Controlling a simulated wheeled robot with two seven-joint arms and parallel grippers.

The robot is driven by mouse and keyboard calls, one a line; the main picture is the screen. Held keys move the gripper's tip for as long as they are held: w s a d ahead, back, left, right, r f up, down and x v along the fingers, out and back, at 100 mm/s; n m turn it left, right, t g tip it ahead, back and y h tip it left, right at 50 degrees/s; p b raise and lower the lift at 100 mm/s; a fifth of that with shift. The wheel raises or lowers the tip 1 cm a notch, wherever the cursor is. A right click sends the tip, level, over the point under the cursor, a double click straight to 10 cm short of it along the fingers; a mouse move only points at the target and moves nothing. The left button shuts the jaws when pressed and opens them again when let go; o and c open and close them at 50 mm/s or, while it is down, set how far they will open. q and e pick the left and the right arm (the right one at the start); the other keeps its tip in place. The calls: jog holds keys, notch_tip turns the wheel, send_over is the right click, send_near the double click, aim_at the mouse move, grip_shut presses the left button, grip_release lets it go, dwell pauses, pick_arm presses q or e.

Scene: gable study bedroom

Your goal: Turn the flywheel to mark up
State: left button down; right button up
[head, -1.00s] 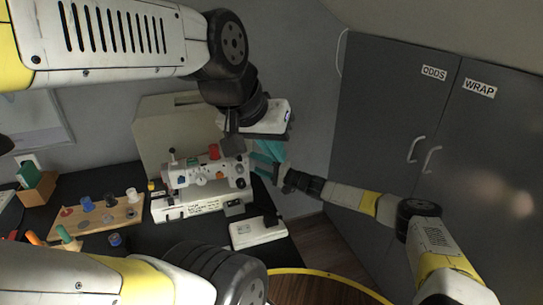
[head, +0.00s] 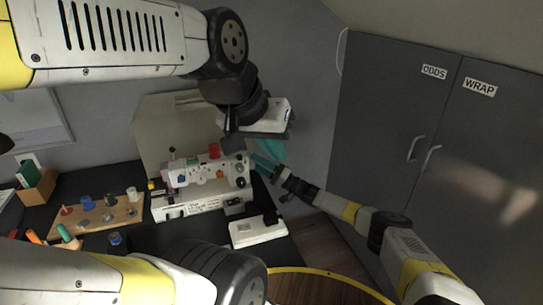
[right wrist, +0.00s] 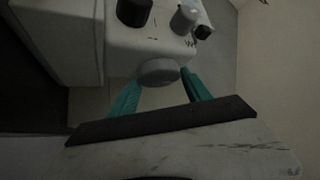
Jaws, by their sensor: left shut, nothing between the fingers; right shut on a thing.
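The white sewing machine (head: 175,213) stands on the black desk, with a red spool (head: 213,150) on top. Its grey round flywheel (right wrist: 158,72) shows in the right wrist view. The teal fingers of my right gripper (right wrist: 161,82) lie on either side of it and are shut on it. In the head view my right gripper (head: 262,163) is at the machine's right end, and the flywheel is mostly hidden. No mark on the wheel is visible. My left gripper (head: 272,147) is shut and empty, above and close to the right one.
A white box with a black lever (head: 258,232) stands in front of the machine. A wooden spool rack (head: 128,214) is to its left. A beige panel (head: 175,125) is behind it. Grey cabinets (head: 400,120) stand at the right. My left arm crosses above the desk.

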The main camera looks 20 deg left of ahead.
jog(key=shift+f, duration=0.1)
jog(key=o, duration=1.4)
jog(key=shift+c, duration=0.2)
jog(key=v, duration=0.7)
jog(key=shift+d, duration=0.4)
jog(key=shift+f, duration=0.1)
